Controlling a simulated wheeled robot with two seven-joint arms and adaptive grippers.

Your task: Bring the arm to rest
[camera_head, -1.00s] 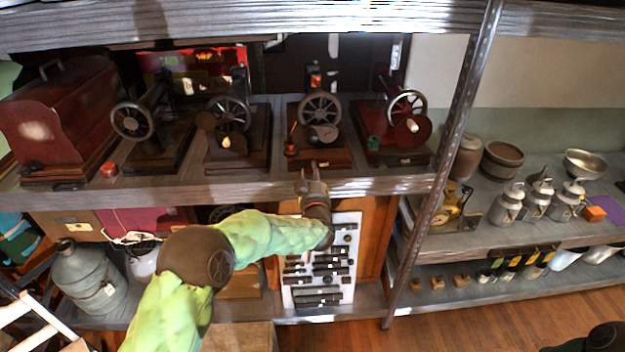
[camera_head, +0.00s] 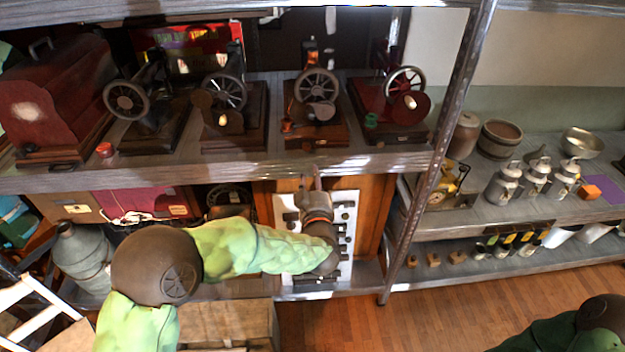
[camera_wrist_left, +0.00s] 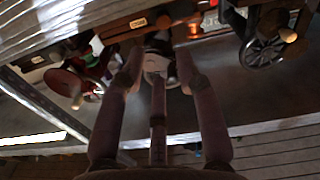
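My left arm, green with dark joints, comes in from the lower left. My left gripper (camera_head: 311,184) points up just in front of the front edge of the sewing machine shelf (camera_head: 230,172). Sewing machines and the shelf lie beyond the fingertips there. Part of my right arm (camera_head: 590,325) shows at the lower right. My right gripper is out of view.
Several sewing machines (camera_head: 318,100) stand on the shelf above the gripper. A white panel with dark pieces (camera_head: 347,215) is partly behind my forearm. A metal post (camera_head: 440,150) stands to the right. Open wood floor (camera_head: 440,315) lies at the lower right.

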